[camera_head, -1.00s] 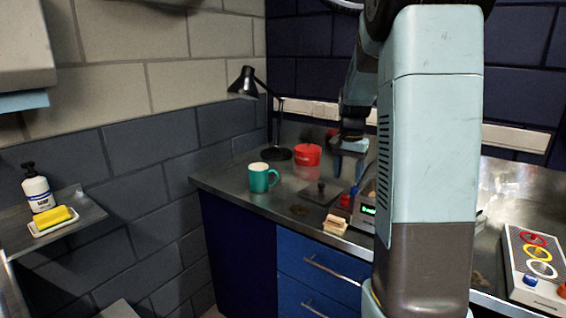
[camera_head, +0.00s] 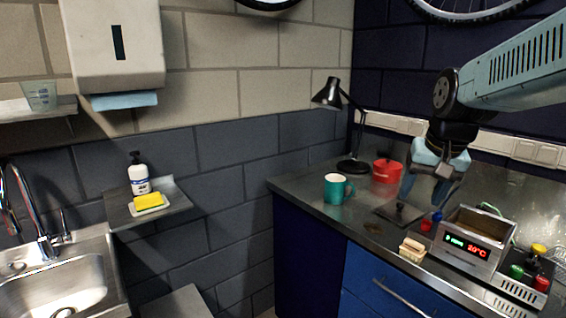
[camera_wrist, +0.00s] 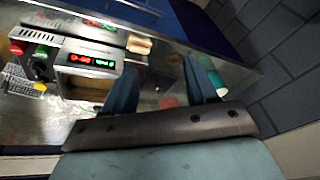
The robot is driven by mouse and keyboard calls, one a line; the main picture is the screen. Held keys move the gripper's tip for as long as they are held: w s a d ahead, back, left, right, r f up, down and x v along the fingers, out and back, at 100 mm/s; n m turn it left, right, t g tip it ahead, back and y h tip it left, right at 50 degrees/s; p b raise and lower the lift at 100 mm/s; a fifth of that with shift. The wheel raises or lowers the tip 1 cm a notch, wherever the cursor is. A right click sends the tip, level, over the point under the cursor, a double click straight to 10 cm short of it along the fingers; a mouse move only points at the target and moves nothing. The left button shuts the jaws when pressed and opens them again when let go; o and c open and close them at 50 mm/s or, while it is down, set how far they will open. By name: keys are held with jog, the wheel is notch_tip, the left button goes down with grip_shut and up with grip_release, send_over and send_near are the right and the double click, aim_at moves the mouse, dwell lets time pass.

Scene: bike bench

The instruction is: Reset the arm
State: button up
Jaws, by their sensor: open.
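My gripper (camera_head: 423,190) hangs from my arm above the metal bench at the right in the head view. It points down over a dark flat plate with a knob (camera_head: 399,212). In the wrist view the two blue fingers (camera_wrist: 160,88) are spread apart with nothing between them but bench below. A red pot (camera_head: 386,171) stands behind and left of the gripper, and a teal mug (camera_head: 336,189) stands further left.
A metal box with a lit display (camera_head: 466,247) stands right of the gripper, with coloured knobs beside it. A wooden-backed brush-like block (camera_head: 412,249) lies at the bench's front edge. A black lamp (camera_head: 345,120) stands at the back. A sink (camera_head: 58,285) is far left.

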jog(key=s+a+n+t, duration=0.2)
jog(key=s+a+n, duration=0.1)
jog(key=s, duration=0.7)
jog(key=shift+a+f+n, duration=0.15)
jog(key=shift+a+n, duration=0.15)
jog(key=shift+a, duration=0.6)
